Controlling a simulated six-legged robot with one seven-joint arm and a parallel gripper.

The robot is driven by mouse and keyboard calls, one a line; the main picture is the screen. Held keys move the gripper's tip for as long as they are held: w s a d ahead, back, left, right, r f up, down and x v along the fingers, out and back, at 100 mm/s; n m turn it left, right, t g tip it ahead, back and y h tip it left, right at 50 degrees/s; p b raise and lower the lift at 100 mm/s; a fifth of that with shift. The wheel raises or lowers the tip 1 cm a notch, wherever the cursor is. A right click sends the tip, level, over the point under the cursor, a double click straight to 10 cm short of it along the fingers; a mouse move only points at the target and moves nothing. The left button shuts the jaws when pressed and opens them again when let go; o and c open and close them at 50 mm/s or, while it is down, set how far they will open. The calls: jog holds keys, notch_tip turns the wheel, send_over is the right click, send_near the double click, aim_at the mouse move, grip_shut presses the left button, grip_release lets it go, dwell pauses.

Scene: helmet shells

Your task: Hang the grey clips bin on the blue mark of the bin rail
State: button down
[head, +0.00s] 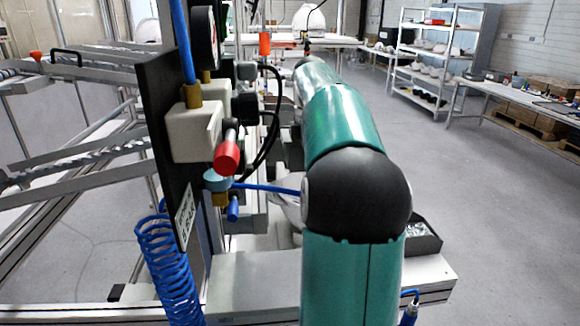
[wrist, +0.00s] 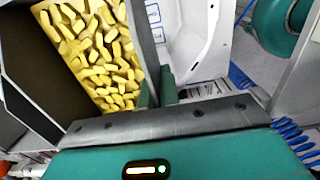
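In the wrist view a bin with a grey side wall (wrist: 143,38) holds many small yellow pieces (wrist: 100,55). My gripper (wrist: 157,92) has its teal fingers close together on either side of that wall, and it looks shut on it. In the head view my own arm hides the gripper and this bin. A small dark grey bin (head: 424,238) with small pale pieces stands on the bench right of my arm. I cannot make out the blue mark or the rail for certain in either view.
A dark panel (head: 165,150) with valves and a coiled blue hose (head: 168,262) stands close left of my arm.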

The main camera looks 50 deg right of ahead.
jog(key=shift+s+d, duration=1.6)
jog(key=shift+d, duration=0.3)
jog(key=shift+s, duration=0.2)
